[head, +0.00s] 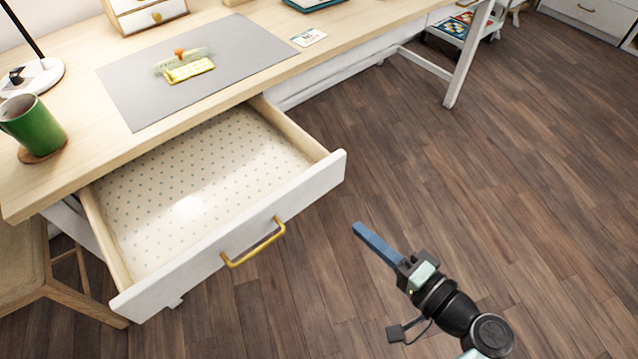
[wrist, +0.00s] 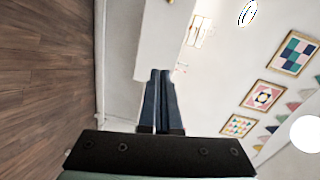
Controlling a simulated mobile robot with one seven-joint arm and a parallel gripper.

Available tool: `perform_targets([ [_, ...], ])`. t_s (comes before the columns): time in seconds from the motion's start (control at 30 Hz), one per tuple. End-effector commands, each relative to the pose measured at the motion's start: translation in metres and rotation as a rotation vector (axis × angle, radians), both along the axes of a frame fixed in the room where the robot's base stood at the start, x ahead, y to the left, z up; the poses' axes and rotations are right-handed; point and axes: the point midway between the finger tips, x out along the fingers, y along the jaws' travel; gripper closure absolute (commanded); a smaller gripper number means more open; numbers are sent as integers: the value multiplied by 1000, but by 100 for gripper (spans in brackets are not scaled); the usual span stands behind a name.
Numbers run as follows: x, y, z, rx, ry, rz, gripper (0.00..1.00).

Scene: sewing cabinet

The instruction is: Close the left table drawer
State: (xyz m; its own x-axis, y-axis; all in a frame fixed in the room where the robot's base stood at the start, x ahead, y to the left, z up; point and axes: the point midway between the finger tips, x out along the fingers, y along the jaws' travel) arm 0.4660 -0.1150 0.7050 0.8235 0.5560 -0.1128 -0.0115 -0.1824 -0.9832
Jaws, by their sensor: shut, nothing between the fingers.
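The left table drawer (head: 240,235) is pulled well out from under the wooden table (head: 75,135) in the head view. It has a white front, a brass bar handle (head: 253,246) and an empty, dotted lining. My gripper (head: 357,229) is to the right of the drawer front in the head view, apart from it and from the handle. Its blue fingers are together with nothing between them. The wrist view also shows the shut fingers (wrist: 160,75), pointing toward white surfaces and a wall; the drawer handle cannot be made out there.
On the table are a green mug (head: 35,125), a lamp base (head: 32,76), a grey mat (head: 130,95) and a yellow item (head: 189,70). A wooden stool (head: 25,262) stands left below the drawer. Open wood floor (head: 480,180) lies to the right.

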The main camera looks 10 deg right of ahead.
Motion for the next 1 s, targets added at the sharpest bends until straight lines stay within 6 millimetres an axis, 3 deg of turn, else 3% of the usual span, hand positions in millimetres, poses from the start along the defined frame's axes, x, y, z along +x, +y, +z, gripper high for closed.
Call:
perform_targets([
  [0.1,-26,-4,-4,137,-2,-7,100],
  [0.27,-31,-2,-6,188,-12,-7,100],
  [0.43,-12,12,-7,185,-13,-3,100],
  [0.8,53,55,-7,185,-13,-4,100],
  [1.0,75,69,-6,183,-13,-6,100],
])
